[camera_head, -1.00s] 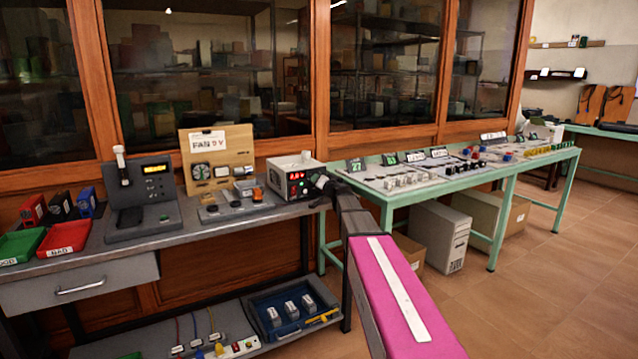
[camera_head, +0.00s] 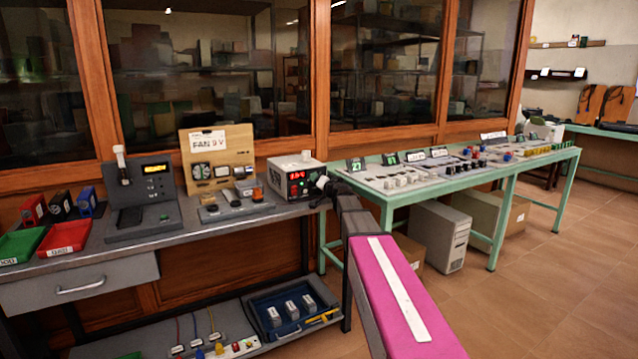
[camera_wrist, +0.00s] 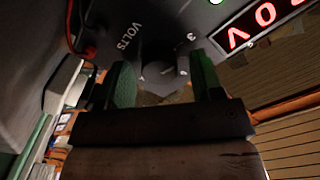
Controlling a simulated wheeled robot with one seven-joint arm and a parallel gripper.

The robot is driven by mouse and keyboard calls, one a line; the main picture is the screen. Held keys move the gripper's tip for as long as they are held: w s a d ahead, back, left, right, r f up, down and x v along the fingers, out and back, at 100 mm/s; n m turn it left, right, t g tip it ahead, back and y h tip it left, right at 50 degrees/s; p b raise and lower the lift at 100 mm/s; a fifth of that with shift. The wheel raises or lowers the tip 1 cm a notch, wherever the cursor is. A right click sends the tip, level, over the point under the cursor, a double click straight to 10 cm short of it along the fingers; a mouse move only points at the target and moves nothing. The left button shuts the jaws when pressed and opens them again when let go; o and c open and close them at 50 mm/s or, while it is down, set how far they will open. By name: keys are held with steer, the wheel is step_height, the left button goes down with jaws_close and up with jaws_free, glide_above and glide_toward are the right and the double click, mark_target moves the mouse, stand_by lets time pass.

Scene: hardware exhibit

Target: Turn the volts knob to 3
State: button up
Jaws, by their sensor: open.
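The power supply (camera_head: 296,168) is a pale box with a dark front on the grey bench. In the wrist view its dark panel carries the word VOLTS, a 3 mark and a lit red display (camera_wrist: 262,22), partly cut off, whose visible part ends in 0V. The grey volts knob (camera_wrist: 163,80) sits between the two green fingers of my gripper (camera_wrist: 163,84). The fingers stand apart on either side of it; whether they touch it I cannot tell. The knob's pointer direction is unclear. In the head view my arm reaches the supply's right front, and the knob is hidden.
Left of the supply stand a wooden FAN 9 V board (camera_head: 214,152), a grey tester (camera_head: 145,195), and red (camera_head: 64,238) and green (camera_head: 20,246) trays. A green-framed table (camera_head: 380,197) with several small parts stands right. A red lead (camera_wrist: 90,52) hangs near the gripper.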

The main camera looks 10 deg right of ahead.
steer(key=v, duration=1)
steer(key=shift+s, duration=0.3)
steer(key=shift+d, duration=0.1)
steer(key=s+a+f+n+g+y, duration=0.15)
steer(key=s+a+f+g, duration=0.25)
steer(key=s+f, duration=0.4)
steer(key=s+a+f+n+g, duration=0.3)
steer(key=s+a+f+g, duration=0.2)
steer(key=f, duration=0.4)
steer(key=s+d+f+g+h, duration=0.2)
steer(key=s+f+g+h, duration=0.2)
steer(key=s+f, duration=0.3)
steer(key=s+d+f+g+h, duration=0.3)
steer(key=s+f, duration=0.4)
steer(key=s, duration=0.6)
steer(key=shift+s+m+g+h, duration=0.15)
steer(key=shift+m+g+h, duration=0.2)
steer(key=shift+g, duration=0.15)
